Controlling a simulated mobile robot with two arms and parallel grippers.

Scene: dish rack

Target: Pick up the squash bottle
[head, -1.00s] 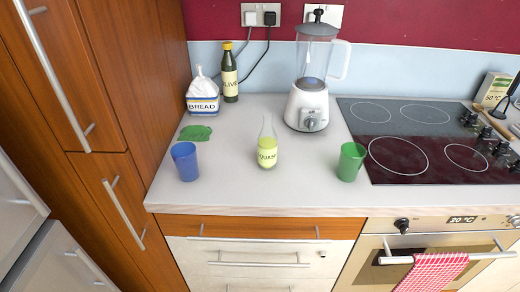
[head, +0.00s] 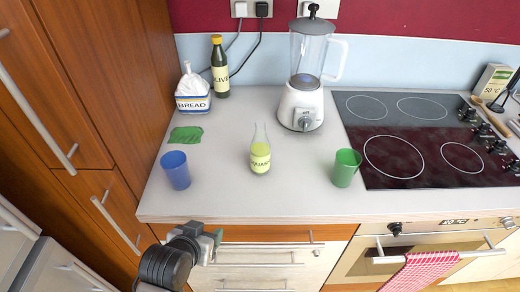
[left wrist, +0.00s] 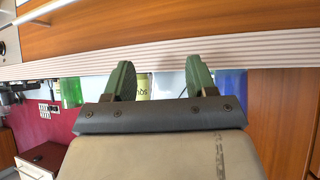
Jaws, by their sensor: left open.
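The squash bottle (head: 260,152) stands upright on the counter in the head view, clear at the neck with a yellow-green lower part and label. It stands between a blue cup and a green cup. My left gripper (head: 214,245) is in front of and below the counter edge, apart from the bottle. In the left wrist view its two green fingers (left wrist: 159,80) are spread with nothing held, and part of the bottle's label (left wrist: 143,87) shows beyond them. The counter edge crosses that view above the fingers. My right gripper is in no view.
The blue cup (head: 175,171) is left of the bottle and the green cup (head: 346,168) right. Behind stand the bread bag (head: 192,92), olive bottle (head: 220,68) and blender (head: 302,100). A green cloth-like patch (head: 186,135) lies at left. Counter (head: 225,195) in front of the bottle is clear.

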